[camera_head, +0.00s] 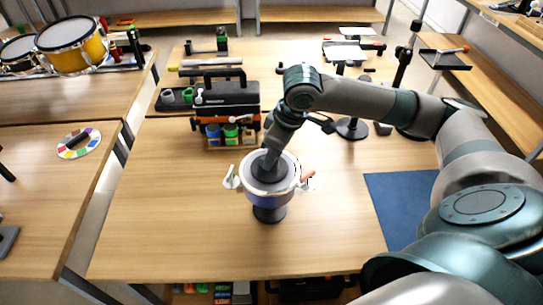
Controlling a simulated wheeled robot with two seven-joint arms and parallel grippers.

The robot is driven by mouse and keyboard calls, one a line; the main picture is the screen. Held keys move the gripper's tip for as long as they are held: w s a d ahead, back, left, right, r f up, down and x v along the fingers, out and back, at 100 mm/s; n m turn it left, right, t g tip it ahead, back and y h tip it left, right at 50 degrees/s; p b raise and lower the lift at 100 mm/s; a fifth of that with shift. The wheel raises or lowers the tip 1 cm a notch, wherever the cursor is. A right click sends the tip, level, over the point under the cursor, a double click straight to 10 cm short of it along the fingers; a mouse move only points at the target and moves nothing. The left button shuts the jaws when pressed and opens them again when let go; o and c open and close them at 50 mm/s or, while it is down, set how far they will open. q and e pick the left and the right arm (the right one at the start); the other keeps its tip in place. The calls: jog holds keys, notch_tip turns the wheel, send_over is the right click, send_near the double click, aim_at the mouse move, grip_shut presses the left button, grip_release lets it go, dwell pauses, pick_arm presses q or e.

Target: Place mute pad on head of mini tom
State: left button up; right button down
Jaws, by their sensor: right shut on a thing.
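The mini tom (262,199) stands upright near the middle of the table, with a pale rim, a bluish shell and a dark round base. A dark grey round mute pad (254,171) shows inside the rim, over the drum head. My right gripper (270,162) points down over the middle of the tom and is shut on the mute pad. The gripper and wrist hide part of the pad. I cannot tell whether the pad lies flat on the head. My left gripper is not in view.
A black and orange tool box (228,97) stands behind the tom to the left. A dark stand with a round base (352,129) is behind to the right. A blue mat (402,205) lies at right. The table's front left is clear. Yellow drums (72,46) stand far left.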

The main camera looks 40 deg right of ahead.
jog(key=c, duration=1.8)
grip_release()
jog(key=shift+f, duration=0.1)
jog(key=shift+o, duration=0.2)
jog(key=shift+r, duration=0.2)
jog(key=b+v, duration=0.1)
jog(key=v, duration=1.1)
